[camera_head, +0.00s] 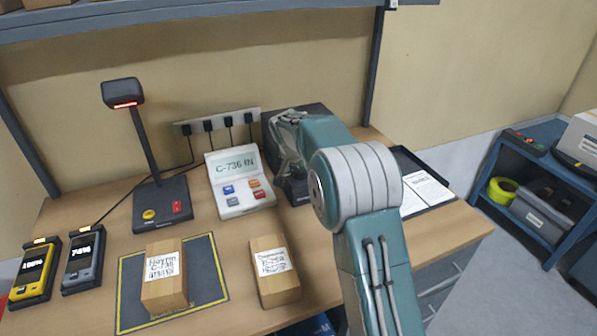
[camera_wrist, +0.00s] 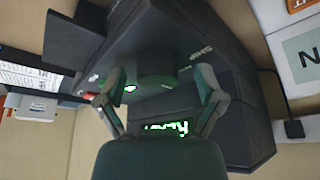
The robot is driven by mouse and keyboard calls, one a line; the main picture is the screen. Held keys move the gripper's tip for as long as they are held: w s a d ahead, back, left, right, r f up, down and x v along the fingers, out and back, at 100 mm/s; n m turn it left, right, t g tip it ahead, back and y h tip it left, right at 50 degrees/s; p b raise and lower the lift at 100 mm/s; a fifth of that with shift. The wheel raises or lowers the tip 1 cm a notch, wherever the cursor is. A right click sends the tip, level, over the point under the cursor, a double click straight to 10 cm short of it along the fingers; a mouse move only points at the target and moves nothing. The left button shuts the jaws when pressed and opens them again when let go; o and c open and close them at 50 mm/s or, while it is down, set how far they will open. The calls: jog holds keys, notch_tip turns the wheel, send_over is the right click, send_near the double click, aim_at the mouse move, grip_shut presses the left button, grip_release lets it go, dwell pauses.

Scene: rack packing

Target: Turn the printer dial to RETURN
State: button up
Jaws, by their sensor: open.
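The printer is a dark box on the bench, mostly behind my arm in the head view (camera_head: 297,193); it fills the middle of the wrist view (camera_wrist: 240,110). In the wrist view its round black dial (camera_wrist: 157,62) shows between my fingers. The word SHIP is printed to the right of the dial, and a green display glows below it. The dial's pointer and the RETURN label cannot be made out. My gripper (camera_wrist: 161,76) is open, with one finger on each side of the dial; contact cannot be told. In the head view my gripper (camera_head: 288,150) is at the printer's front.
A label console (camera_head: 239,185) reading C-736 IN stands left of the printer. A black tray (camera_head: 438,196) with papers lies to the right. A power strip (camera_head: 217,122) runs along the wall behind.

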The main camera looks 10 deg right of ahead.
jog(key=v, duration=1.2)
